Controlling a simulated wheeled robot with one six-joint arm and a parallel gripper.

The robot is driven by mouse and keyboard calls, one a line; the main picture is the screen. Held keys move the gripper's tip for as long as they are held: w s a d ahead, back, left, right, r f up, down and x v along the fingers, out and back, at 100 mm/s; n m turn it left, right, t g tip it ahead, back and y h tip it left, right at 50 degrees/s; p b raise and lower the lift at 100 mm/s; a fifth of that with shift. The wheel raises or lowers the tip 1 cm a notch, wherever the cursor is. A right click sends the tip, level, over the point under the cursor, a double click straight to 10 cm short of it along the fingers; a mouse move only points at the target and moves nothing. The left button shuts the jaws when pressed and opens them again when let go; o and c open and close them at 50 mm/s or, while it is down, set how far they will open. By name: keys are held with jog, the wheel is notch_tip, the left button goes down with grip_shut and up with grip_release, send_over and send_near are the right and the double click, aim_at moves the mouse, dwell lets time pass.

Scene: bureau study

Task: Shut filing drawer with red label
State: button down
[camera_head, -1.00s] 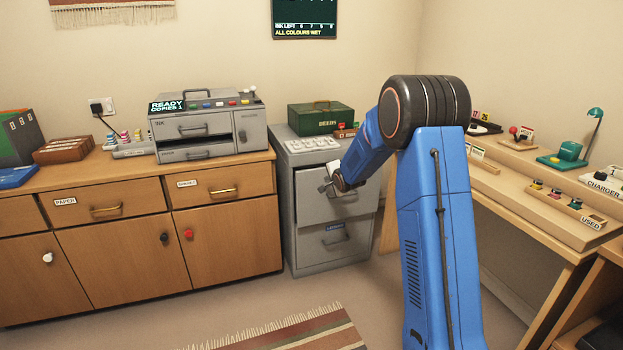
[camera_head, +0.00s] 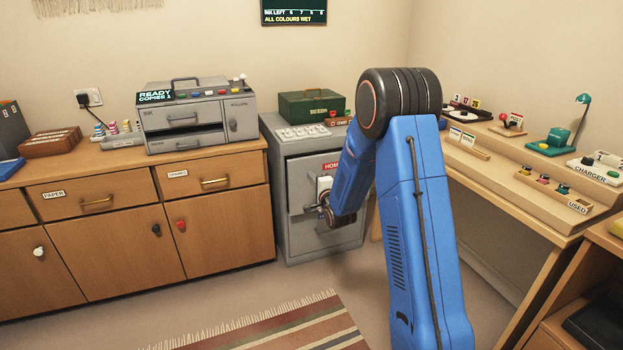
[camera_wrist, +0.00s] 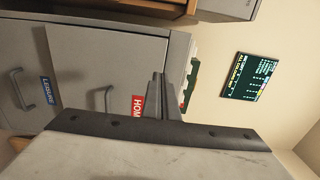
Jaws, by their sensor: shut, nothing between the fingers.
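The grey filing cabinet (camera_head: 293,235) stands beyond the wooden sideboard's right end. Its upper drawer (camera_head: 299,178) bears a red label (camera_head: 331,166) reading HOME, partly hidden by my arm. In the wrist view, turned sideways, the upper drawer (camera_wrist: 95,60), its handle (camera_wrist: 107,98) and the red label (camera_wrist: 138,106) show. The lower drawer has a blue LEISURE label (camera_wrist: 47,91). I cannot tell how far the red-labelled drawer stands out. My gripper (camera_wrist: 158,80) is shut and empty, in front of the cabinet near the red label. I cannot tell whether it touches the drawer.
A green box (camera_head: 312,106) and a white keypad-like tray (camera_head: 303,133) are on the cabinet top. The sideboard (camera_head: 120,250) stands left, a wooden desk (camera_head: 480,185) right. A striped rug (camera_head: 270,325) lies on the floor, with bare floor before the cabinet.

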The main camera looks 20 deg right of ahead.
aim_at(300, 162)
jog(key=w, duration=1.1)
jog(key=shift+w+a, duration=0.1)
jog(key=shift+a, duration=0.1)
jog(key=w, duration=0.4)
jog(key=shift+w, duration=0.25)
jog(key=shift+w+r, duration=0.15)
jog(key=shift+r, duration=0.05)
jog(key=shift+a, duration=0.1)
